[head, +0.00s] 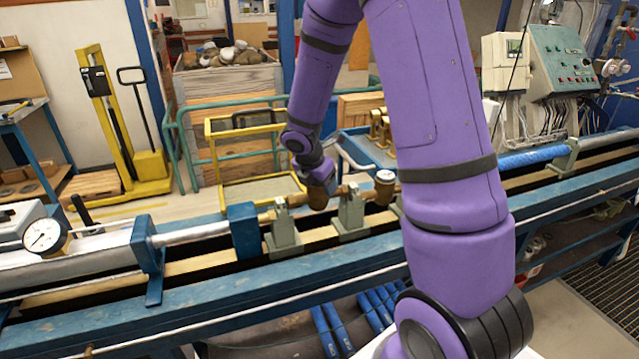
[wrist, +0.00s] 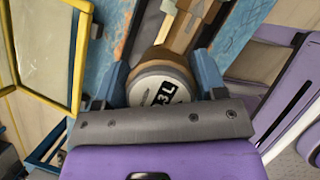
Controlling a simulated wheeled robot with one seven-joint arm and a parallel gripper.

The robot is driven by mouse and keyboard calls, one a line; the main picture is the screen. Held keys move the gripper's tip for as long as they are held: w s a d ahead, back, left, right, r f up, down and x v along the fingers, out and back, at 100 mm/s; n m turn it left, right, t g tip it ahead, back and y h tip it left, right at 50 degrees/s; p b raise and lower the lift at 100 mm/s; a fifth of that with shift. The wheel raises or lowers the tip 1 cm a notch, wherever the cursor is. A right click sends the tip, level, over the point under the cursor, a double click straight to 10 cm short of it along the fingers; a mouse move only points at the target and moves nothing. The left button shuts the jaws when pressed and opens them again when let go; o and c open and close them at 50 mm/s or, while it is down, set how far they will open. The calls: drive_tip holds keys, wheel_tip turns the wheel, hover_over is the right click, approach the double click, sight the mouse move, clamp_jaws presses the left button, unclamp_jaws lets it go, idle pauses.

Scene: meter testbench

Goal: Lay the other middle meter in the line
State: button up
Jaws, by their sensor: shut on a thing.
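My gripper (head: 320,180) is low over the line at mid-bench. It is shut on a brass meter (head: 317,199), which is mostly hidden under it in the head view. In the wrist view the meter (wrist: 163,86) has a round pale face marked "3L", partly cut off by the gripper body, with a blue-grey finger on each side. The held meter is between two grey-green stands, a left one (head: 283,236) and a right one (head: 351,214). I cannot tell whether it rests on them. Another brass meter (head: 385,184) with a pale top sits in the line to the right.
The blue bench rail (head: 200,326) runs along the front. A blue clamp block (head: 243,230) with a silver cylinder stands to the left, near a dial gauge (head: 45,236). A yellow frame (head: 216,160) stands behind the line. My arm hides part of the line at right.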

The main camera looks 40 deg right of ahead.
sight(320, 194)
drive_tip(key=shift+f, duration=0.2)
drive_tip(key=shift+f, duration=1.15)
drive_tip(key=shift+f, duration=0.35)
idle(0.7)
drive_tip(key=o, duration=1.5)
drive_tip(key=shift+c, duration=0.2)
drive_tip(key=shift+r, duration=4.5)
